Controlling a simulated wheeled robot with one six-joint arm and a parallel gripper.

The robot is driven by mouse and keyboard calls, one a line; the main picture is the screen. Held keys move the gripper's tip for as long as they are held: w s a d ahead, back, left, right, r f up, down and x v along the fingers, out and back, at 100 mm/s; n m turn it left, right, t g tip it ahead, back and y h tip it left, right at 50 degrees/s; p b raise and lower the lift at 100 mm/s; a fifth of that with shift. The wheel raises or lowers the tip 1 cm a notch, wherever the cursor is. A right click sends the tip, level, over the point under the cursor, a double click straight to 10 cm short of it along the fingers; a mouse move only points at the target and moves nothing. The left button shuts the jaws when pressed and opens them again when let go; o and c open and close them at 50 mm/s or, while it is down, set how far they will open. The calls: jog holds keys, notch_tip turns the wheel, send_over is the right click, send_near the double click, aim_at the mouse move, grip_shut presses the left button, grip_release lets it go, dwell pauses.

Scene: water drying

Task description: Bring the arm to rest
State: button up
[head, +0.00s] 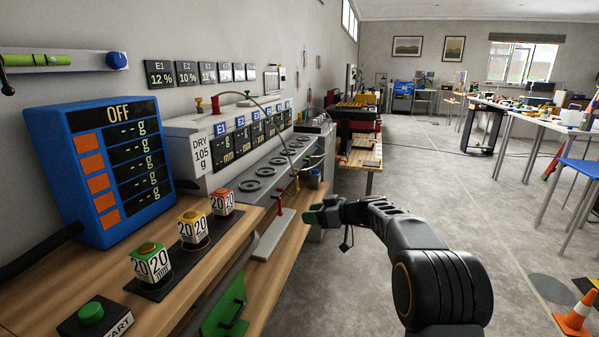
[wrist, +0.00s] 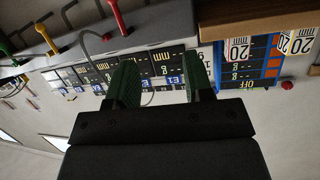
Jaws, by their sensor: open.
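My arm reaches in from the right in the head view, and my gripper (head: 318,215) points left, in front of the bench edge and the grey machine. In the wrist view my gripper (wrist: 162,85) shows two green-padded fingers standing apart with nothing between them. Behind the fingers the machine's displays and blue E1 labels appear upside down, some way off. The gripper is clear of the things on the bench as far as I can see.
The wooden bench (head: 60,285) holds a blue display panel (head: 105,165) reading OFF, a green (head: 151,263), a yellow (head: 192,228) and a red cube (head: 222,201), and a START button (head: 92,314). A cone (head: 577,318) stands at lower right. Grey floor (head: 425,190) is open beyond my arm.

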jog(key=s+d+r+m+g+h+p, duration=0.1)
jog(key=s+d+r+m+h+p, duration=0.2)
jog(key=s+r+p, duration=0.6)
jog(key=s+d+r+m+g+h+p, duration=0.1)
jog(key=s+r+m+g+h+p, duration=0.2)
jog(key=s+r+p, duration=0.7)
jog(key=s+d+r+m+h+p, duration=0.2)
jog(key=s+p, duration=0.3)
jog(key=s, duration=0.3)
jog(key=s+d+r+m+t+h+p, duration=0.1)
jog(key=s+d+r+m+h+p, duration=0.2)
jog(key=s, duration=0.5)
jog(key=shift+s+d+r+m+h+p, duration=0.2)
jog(key=shift+d+m+h+p, duration=0.3)
jog(key=shift+d+h+p, duration=0.7)
